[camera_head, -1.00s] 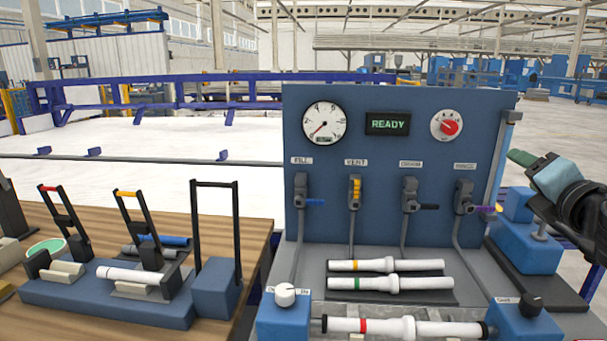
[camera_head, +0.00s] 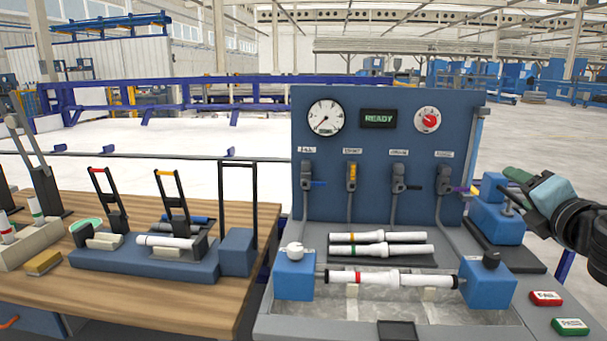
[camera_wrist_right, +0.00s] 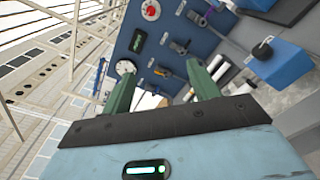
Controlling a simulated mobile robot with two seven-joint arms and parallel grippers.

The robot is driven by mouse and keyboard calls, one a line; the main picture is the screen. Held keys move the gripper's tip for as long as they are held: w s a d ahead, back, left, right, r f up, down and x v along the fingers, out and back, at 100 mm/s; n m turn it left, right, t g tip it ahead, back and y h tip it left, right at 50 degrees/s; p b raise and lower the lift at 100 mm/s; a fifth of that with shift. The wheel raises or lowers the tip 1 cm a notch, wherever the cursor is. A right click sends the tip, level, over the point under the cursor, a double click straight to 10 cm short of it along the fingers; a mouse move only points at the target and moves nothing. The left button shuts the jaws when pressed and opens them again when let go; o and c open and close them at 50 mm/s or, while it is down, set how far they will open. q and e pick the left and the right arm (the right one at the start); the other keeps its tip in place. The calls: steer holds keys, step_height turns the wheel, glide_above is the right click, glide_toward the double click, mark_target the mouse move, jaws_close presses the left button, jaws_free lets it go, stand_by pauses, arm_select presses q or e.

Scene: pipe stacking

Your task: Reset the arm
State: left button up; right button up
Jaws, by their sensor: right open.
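My right arm comes in at the right edge of the head view. Its gripper (camera_head: 514,184) is raised beside the blue test panel (camera_head: 380,140), apart from it. In the right wrist view the two green fingers (camera_wrist_right: 163,92) stand apart with nothing held between them. The panel's gauge and valves show tilted beyond the fingers. A white pipe with a red band (camera_head: 390,279) lies between two blue end blocks on the test bench. My left gripper does not show.
Two white pipes, yellow-banded (camera_head: 377,237) and green-banded (camera_head: 375,250), lie behind the red-banded one. A wooden table (camera_head: 190,290) at left carries a blue clamp fixture (camera_head: 150,262). Red (camera_head: 545,298) and green (camera_head: 570,326) buttons sit at lower right. Space above the bench is clear.

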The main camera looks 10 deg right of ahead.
step_height(320, 180, down, 13)
steer(key=m+g+y+p, duration=0.1)
steer(key=m+g+y, duration=0.1)
steer(key=m, duration=0.1)
steer(key=s+a+f+m+g+y+p, duration=0.1)
steer(key=s+a+f+m+g, duration=0.2)
steer(key=f, duration=0.7)
steer(key=s+a+f+m+y+p, duration=0.1)
steer(key=s+f+m, duration=0.2)
steer(key=s+f, duration=0.55)
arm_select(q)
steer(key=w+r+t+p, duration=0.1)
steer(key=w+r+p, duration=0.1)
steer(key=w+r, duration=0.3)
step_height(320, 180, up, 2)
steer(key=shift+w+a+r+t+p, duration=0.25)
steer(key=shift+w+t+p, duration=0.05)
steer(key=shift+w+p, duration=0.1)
arm_select(e)
steer(key=s+a+f+m+g+y, duration=0.2)
steer(key=s+a+f+m, duration=1)
steer(key=s+a+f, duration=0.6)
steer(key=s+a+g, duration=0.1)
steer(key=s+a, duration=0.2)
steer(key=a, duration=0.1)
steer(key=shift+s+a+f+y, duration=0.15)
steer(key=shift+s+f+y, duration=0.2)
steer(key=shift+s+y, duration=0.05)
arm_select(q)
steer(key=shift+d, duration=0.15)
